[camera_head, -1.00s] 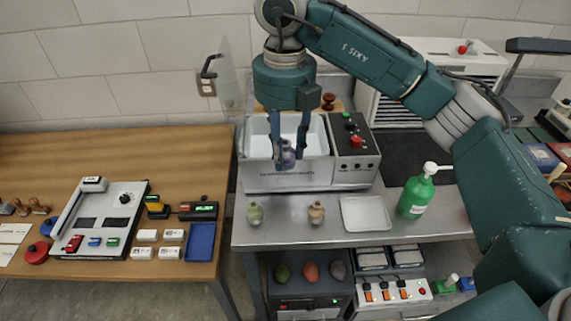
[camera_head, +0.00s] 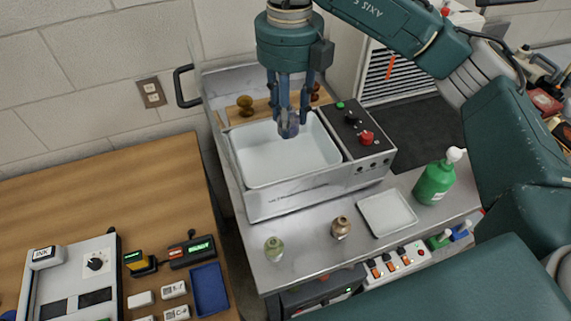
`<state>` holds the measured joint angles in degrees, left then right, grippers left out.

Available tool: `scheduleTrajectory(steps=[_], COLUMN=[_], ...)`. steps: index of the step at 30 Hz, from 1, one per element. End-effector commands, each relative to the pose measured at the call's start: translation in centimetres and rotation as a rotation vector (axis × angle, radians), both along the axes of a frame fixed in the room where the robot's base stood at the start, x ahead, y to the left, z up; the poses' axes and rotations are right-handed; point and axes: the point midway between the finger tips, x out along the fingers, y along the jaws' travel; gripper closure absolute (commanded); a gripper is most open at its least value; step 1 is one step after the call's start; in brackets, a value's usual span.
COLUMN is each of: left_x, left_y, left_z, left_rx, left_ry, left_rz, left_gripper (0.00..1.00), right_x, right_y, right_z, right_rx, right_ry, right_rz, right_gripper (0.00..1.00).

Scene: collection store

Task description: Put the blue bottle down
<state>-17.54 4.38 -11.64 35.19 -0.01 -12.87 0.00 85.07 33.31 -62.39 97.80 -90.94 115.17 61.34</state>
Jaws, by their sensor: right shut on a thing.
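My right gripper (camera_head: 293,112) comes down from the top of the picture, fingers pointing down. It is shut on a small blue bottle (camera_head: 288,128), partly hidden between the fingers. The bottle shows in front of the white inside of the open basin of a steel ultrasonic cleaner (camera_head: 318,187), towards its right side. I cannot tell its exact height over the basin floor. My left gripper is not in view.
The cleaner's lid handle (camera_head: 186,86) rises at left. A wooden table (camera_head: 110,190) stands left.

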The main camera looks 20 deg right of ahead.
Motion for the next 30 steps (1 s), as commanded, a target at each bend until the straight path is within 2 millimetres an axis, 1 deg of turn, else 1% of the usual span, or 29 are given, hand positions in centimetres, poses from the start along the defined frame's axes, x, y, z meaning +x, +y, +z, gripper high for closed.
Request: scheduleTrajectory(steps=[1,5,8,9,12,15,18,20,25,27,30], left_x=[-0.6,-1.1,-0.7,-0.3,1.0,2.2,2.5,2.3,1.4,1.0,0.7], left_y=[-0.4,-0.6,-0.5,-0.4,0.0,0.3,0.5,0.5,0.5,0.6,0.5], left_z=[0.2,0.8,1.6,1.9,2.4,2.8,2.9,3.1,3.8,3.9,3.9], left_rx=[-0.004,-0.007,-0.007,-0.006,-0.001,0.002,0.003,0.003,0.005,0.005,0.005], left_ry=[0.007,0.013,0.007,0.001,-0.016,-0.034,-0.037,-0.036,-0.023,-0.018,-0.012], left_rz=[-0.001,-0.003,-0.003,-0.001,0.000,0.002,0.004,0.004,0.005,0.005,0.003], left_gripper=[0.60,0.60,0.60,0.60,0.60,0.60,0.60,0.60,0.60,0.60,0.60], right_x=[-0.2,-0.2,-0.1,-0.2,-0.1,0.0,0.0,0.0,-0.1,0.0,0.0], right_y=[0.1,0.0,-0.1,-0.1,0.0,0.0,0.0,0.0,0.0,0.0,0.0], right_z=[-1.6,-4.9,-7.4,-8.4,-10.4,-11.7,-12.5,-13.1,-15.7,-16.3,-16.7], right_rx=[0.002,0.000,-0.001,-0.002,0.000,0.001,0.000,0.000,0.000,-0.001,0.001], right_ry=[0.009,0.008,0.007,0.006,0.004,0.001,0.002,0.002,0.004,0.002,0.000], right_rz=[0.002,0.001,-0.003,-0.001,-0.001,-0.002,-0.002,-0.002,-0.002,-0.002,-0.001], right_gripper=[0.96,0.96,0.96,0.96,0.96,0.96,0.96,0.96,0.96,0.96,0.96])
